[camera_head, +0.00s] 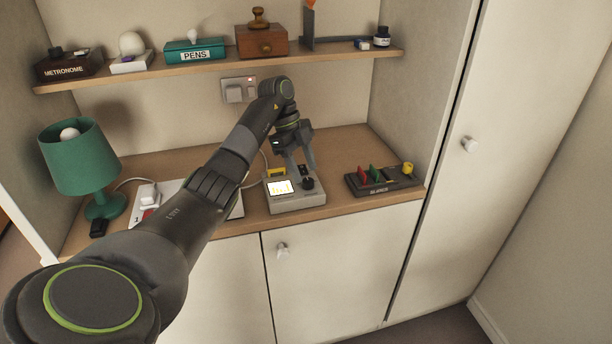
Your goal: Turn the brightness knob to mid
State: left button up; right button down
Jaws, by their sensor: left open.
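A grey box with a lit display (281,188) stands at the front of the wooden desk. It has a small black knob (308,184) to the right of the display. I cannot read a brightness label or the knob's setting. My left gripper (299,170) hangs over the back of this box, open, with its fingers pointing down. It is just above and behind the knob and seems apart from it. My right gripper is not in view.
A dark board with coloured levers and a yellow knob (407,169) lies to the right. A green lamp (80,158) stands at the left, near a white panel (170,192) partly behind my arm. A shelf (225,66) with several objects runs above.

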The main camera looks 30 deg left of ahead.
pick_arm(q)
jog(key=p+v, duration=1)
jog(key=v, duration=0.4)
jog(key=shift+r+p, duration=0.25)
jog(key=shift+p, duration=0.05)
